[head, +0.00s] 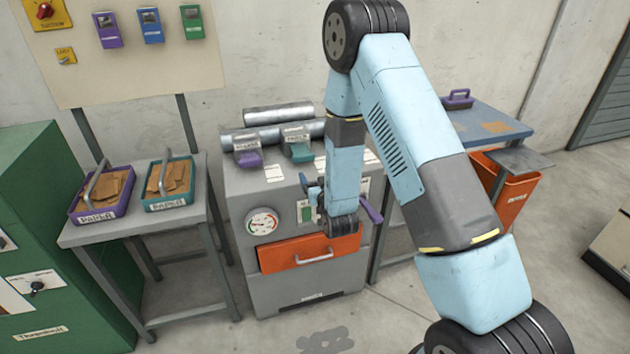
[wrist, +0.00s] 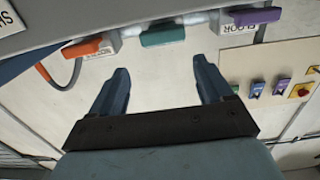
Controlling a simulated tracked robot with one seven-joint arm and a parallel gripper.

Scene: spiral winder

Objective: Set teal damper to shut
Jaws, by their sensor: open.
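The teal damper (head: 301,153) sits on the pipe along the top of the grey machine in the head view, right of the purple damper (head: 248,159). Its teal handle also shows in the wrist view (wrist: 163,36), beyond the fingertips and between an orange handle (wrist: 84,47) and a purple handle (wrist: 256,16). My gripper (wrist: 159,72) is open and empty, its two blue fingers apart from the teal handle. In the head view my arm hangs in front of the machine and the fingers are small and partly hidden. I cannot read the damper's setting.
The machine has a gauge (head: 262,222) and an orange drawer (head: 308,250). A purple lever (head: 372,210) sticks out at its right. A side table (head: 140,226) holds two trays at the left. A blue-topped table (head: 487,125) stands at the right.

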